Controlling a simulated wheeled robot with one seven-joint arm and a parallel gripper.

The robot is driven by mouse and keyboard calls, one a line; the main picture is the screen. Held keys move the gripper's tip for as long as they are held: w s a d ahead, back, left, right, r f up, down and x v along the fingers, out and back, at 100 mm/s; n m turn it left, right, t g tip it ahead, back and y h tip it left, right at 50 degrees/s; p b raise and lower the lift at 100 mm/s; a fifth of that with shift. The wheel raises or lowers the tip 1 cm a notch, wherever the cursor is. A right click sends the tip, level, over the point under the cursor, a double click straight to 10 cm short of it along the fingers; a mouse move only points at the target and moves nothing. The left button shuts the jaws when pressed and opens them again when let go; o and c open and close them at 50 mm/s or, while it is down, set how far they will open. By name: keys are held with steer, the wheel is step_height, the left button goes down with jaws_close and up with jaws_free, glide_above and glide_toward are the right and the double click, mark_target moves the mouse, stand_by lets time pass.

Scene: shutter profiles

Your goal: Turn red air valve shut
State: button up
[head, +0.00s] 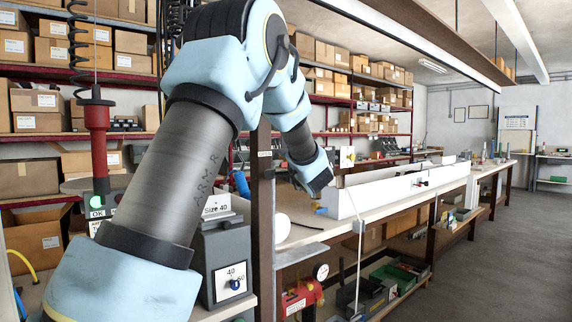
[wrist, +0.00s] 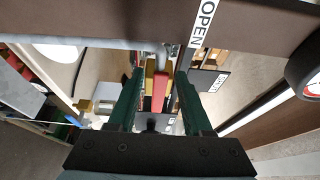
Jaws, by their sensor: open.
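In the wrist view the red valve handle (wrist: 160,90) points toward the camera, with a brass-yellow part (wrist: 150,75) beside it and a grey pipe (wrist: 161,50) beyond. My gripper (wrist: 160,77) is open, with one green finger on each side of the handle. Gaps seem to show between handle and fingers; contact cannot be made out. A white OPEN label (wrist: 204,24) is on the dark beam above, and a smaller label, apparently SHUT, (wrist: 221,80) is to the right. In the head view my gripper end (head: 318,188) is at the bench, and the handle cannot be made out.
A dark post (head: 264,190) stands beside my arm. A long white profile (head: 400,187) lies on the workbench (head: 325,230). A gauge (wrist: 308,78) is at the wrist view's right edge. A red unit with a gauge (head: 300,297) sits below. The floor aisle (head: 490,250) is clear.

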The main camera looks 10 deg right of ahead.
jaws_close()
stand_by(1.4)
